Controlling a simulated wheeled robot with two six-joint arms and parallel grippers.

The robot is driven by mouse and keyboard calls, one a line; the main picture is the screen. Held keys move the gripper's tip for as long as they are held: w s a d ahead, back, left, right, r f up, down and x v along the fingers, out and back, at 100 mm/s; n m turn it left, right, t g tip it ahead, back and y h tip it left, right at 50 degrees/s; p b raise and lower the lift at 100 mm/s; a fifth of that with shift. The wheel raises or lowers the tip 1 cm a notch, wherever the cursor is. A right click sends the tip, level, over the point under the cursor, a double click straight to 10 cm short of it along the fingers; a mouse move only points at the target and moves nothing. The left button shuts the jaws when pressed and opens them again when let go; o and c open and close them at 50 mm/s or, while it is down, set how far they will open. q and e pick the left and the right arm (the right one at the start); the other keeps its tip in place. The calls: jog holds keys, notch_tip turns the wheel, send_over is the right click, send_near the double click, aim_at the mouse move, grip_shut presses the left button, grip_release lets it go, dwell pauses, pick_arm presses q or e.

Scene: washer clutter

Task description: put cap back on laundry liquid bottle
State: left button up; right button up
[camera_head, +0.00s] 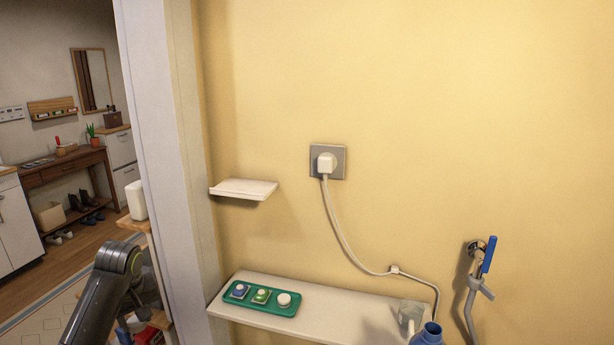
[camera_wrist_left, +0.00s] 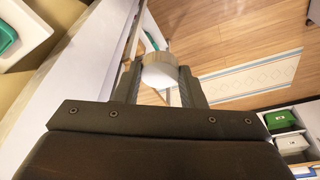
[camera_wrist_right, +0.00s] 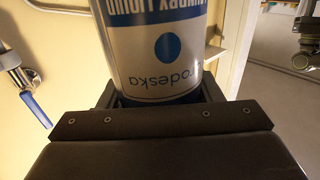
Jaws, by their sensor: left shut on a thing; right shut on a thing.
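The laundry liquid bottle (camera_wrist_right: 160,45) is white with blue print and a blue dot. It fills the middle of the right wrist view. My right gripper (camera_wrist_right: 160,98) is shut on it. In the head view only the bottle's blue open top (camera_head: 430,332) shows, at the bottom edge. My left gripper (camera_wrist_left: 160,85) is shut on a white round thing, which looks like the cap (camera_wrist_left: 160,72). My left arm shows at the lower left of the head view, well apart from the bottle. My right gripper is out of that view.
A white ledge (camera_head: 340,308) holds a green tray (camera_head: 252,311) with small round items. A tap with a blue handle (camera_head: 488,255) is on the wall at right. A plugged cable (camera_head: 345,235) runs down the wall. A door frame (camera_head: 165,170) stands at left.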

jog(key=s+f+n+y+b, duration=0.1)
jog(key=s+f+b, duration=0.1)
jog(key=s, duration=0.6)
jog(key=shift+s+d+f+g+y+b, duration=0.25)
jog(key=shift+s+f+g+y+b, duration=0.15)
jog(key=shift+f, duration=0.45)
jog(key=shift+w+a, duration=0.1)
jog(key=shift+a, duration=0.05)
jog(key=w+a+f+n+g+y, duration=0.2)
jog(key=a+n+g+y, duration=0.6)
jog(key=a, duration=0.6)
jog(key=shift+a+g, duration=0.25)
jog(key=shift+g, duration=0.45)
